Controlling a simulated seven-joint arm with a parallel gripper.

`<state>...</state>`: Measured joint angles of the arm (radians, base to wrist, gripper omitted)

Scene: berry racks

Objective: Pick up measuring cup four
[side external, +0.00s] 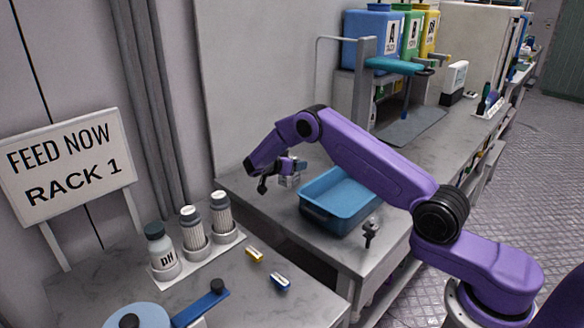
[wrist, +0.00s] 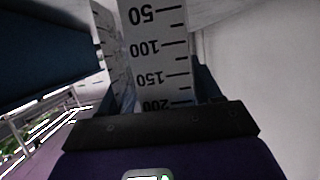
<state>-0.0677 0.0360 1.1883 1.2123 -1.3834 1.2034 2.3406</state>
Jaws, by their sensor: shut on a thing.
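The measuring cup shows up close in the wrist view (wrist: 160,55) as a pale, flat-sided body with black marks from 50 to 200, upside down in the picture. In the side view it is a small pale shape (side external: 291,181) at my gripper (side external: 284,173), left of the blue tub. My gripper is shut on the cup, with a finger on each side of it in the wrist view (wrist: 160,90). The cup's number is not visible, and I cannot tell whether its bottom touches the bench.
A blue tub (side external: 318,214) stands close right of the gripper; a dark blue wall (wrist: 45,50) fills the wrist view's upper left. A small dark fixture (side external: 371,232) stands at the bench's front. Capped bottles (side external: 192,226) sit in a rack at left. A pale wall stands behind.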

